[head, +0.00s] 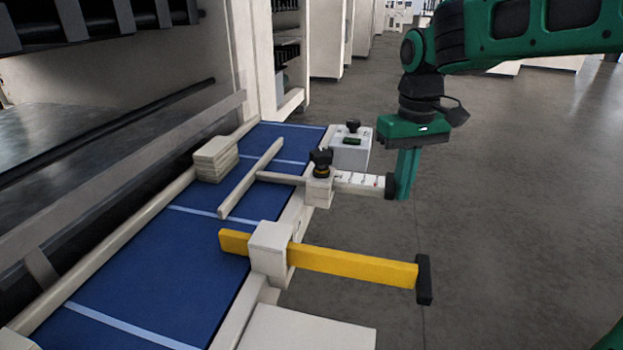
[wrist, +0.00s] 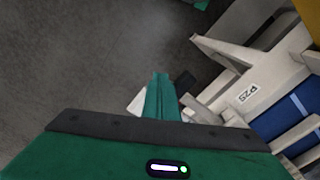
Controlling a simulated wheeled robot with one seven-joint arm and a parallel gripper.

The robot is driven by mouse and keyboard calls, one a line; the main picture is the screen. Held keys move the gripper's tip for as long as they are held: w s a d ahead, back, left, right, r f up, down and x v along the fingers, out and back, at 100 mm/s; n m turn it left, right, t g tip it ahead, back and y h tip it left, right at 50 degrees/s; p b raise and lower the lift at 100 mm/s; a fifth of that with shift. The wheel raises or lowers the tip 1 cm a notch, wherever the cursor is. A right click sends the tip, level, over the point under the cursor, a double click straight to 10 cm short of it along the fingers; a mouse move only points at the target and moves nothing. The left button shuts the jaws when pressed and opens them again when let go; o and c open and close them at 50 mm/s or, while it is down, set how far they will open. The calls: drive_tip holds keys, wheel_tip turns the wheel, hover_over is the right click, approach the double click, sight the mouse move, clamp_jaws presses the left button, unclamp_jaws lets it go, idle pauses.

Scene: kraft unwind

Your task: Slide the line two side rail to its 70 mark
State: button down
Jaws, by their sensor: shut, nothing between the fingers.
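A cream side rail (head: 251,179) lies lengthwise over the blue belt. Its rod runs through a cream clamp block (head: 319,188) with a black knob (head: 321,158) on top. Outside the block, a white scale bar (head: 358,180) with small marks ends in a dark end cap (head: 390,186); the mark numbers are too small to read. My green gripper (head: 404,190) points down just outside the end cap, shut and empty. Whether it touches the cap cannot be told. In the wrist view, the shut fingers (wrist: 160,92) show beside the dark cap (wrist: 186,80).
A yellow bar (head: 350,265) with a black end plate (head: 424,280) sticks out across the nearer side through another cream block (head: 269,250). A pale box (head: 351,150) stands behind the scale bar. Stacked cream blocks (head: 215,158) sit at the belt's far side. Floor to the right is clear.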

sight(387, 181)
drive_tip(key=shift+w+a, duration=0.3)
drive_tip(key=shift+a, duration=0.55)
drive_tip(key=shift+w+a, duration=0.25)
drive_tip(key=shift+a, duration=0.65)
drive_tip(key=shift+w+a, duration=0.3)
drive_tip(key=shift+a, duration=0.55)
idle(0.6)
drive_tip(key=shift+d, duration=0.2)
drive_tip(key=shift+s+d, duration=0.35)
drive_tip(key=shift+d, duration=0.45)
drive_tip(key=shift+r, duration=4.55)
drive_tip(key=shift+d, duration=0.1)
drive_tip(key=s+d+f+m, duration=0.2)
drive_tip(key=s+d+f, duration=0.25)
drive_tip(key=d, duration=0.25)
drive_tip(key=s+d+f+m, duration=0.25)
drive_tip(key=s+d, duration=0.25)
drive_tip(key=d, duration=0.3)
drive_tip(key=s+d+f+m, duration=0.2)
drive_tip(key=s+d+f, duration=0.1)
drive_tip(key=s+f, duration=0.2)
drive_tip(key=s+d+f+m, duration=0.2)
drive_tip(key=s+d+f, duration=0.2)
drive_tip(key=s, duration=0.6)
drive_tip(key=shift+s+f, duration=0.25)
drive_tip(key=shift+f, duration=0.7)
